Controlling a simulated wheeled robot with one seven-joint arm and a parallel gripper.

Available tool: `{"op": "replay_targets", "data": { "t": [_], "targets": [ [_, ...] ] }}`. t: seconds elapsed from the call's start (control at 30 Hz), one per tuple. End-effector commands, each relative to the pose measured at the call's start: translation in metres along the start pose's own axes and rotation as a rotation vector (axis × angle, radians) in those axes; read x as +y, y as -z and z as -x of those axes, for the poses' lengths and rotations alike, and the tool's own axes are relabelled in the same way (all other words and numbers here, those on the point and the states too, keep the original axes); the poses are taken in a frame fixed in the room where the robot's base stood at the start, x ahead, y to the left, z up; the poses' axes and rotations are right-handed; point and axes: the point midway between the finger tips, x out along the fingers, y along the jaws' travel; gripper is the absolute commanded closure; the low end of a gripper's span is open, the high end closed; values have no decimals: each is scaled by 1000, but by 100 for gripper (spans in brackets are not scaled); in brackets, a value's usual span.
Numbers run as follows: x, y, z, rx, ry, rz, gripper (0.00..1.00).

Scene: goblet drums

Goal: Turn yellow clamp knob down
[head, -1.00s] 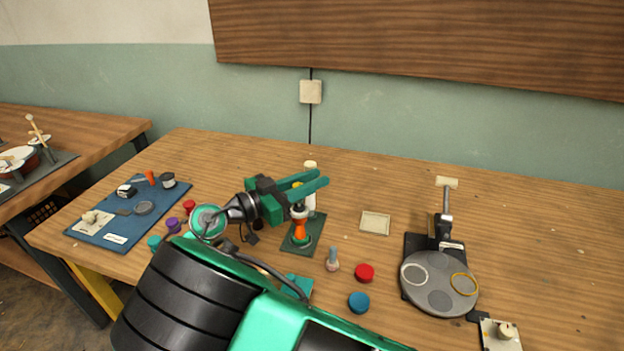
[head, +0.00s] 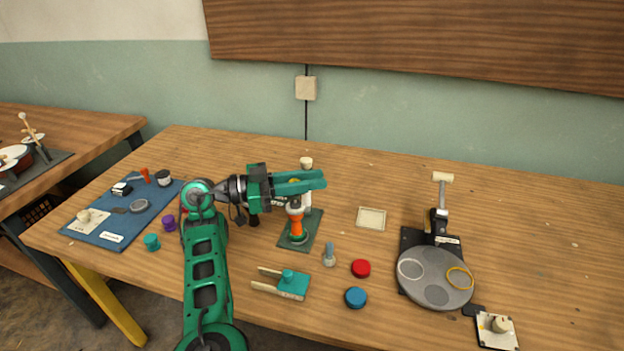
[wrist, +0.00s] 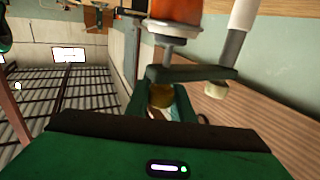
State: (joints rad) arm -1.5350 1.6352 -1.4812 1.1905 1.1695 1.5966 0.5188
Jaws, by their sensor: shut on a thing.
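The yellow clamp knob (wrist: 161,96) shows in the wrist view between my gripper's fingers, below a dark green clamp arm (wrist: 205,73). My gripper (head: 307,182) is shut on the knob, and its green fingers hide most of the knob in the head view. An orange goblet drum (head: 295,228) stands upright on a dark green base (head: 312,228) directly below the gripper. A pale post rises beside the drum, with a cream cap (head: 306,162) above the fingers. The knob's exact turn angle cannot be told.
A teal block with two prongs (head: 290,284), a grey peg (head: 329,255), red disc (head: 361,268) and blue disc (head: 356,297) lie in front. A round grey plate (head: 436,290) stands right. A blue mat (head: 108,240) with small parts lies left.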

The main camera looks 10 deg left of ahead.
Motion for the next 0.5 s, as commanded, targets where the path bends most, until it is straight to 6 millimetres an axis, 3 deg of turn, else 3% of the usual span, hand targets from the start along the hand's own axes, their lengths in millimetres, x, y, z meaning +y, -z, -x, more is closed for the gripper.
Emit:
{"op": "replay_targets", "data": {
  "t": [0.5],
  "targets": [
    [5,0,-1,3,-170,0,100]
  ]
}}
